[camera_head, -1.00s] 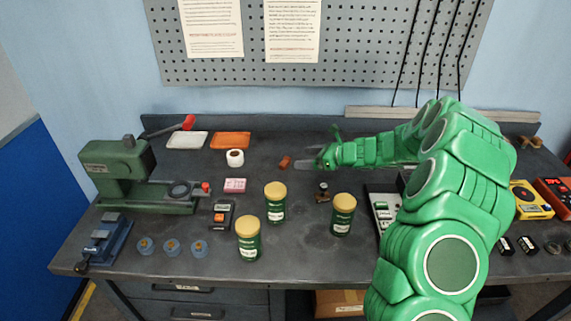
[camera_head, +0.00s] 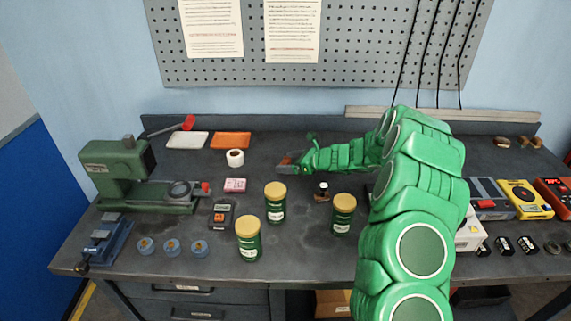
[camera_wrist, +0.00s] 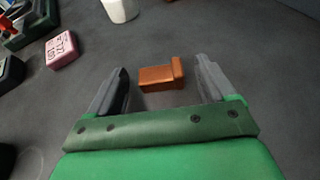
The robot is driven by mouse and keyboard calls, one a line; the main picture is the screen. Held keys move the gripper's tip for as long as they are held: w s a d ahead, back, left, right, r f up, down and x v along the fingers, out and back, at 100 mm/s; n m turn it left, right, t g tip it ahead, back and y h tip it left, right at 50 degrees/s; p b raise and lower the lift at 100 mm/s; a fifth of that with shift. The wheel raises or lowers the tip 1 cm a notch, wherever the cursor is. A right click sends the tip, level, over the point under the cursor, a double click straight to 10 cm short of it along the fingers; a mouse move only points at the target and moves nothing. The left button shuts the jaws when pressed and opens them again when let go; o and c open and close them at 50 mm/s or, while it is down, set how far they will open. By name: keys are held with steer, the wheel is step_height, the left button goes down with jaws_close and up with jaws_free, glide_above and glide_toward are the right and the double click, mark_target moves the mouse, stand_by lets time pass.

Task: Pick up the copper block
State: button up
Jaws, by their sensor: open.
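The copper block (camera_wrist: 160,77) lies on the dark bench top. In the wrist view it is a reddish-brown block with a raised right end. No firm grip shows. In the head view my gripper (camera_head: 287,162) is low over the bench at the back middle, and the block is mostly hidden by the fingers there.
Several green jars with yellow lids (camera_head: 275,204) stand in front. A small dark bottle (camera_head: 322,192) stands nearer, to the right. White (camera_head: 187,140) and orange trays (camera_head: 231,140) lie behind left.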

steer(key=c, duration=1.3)
steer(key=shift+c, duration=0.2)
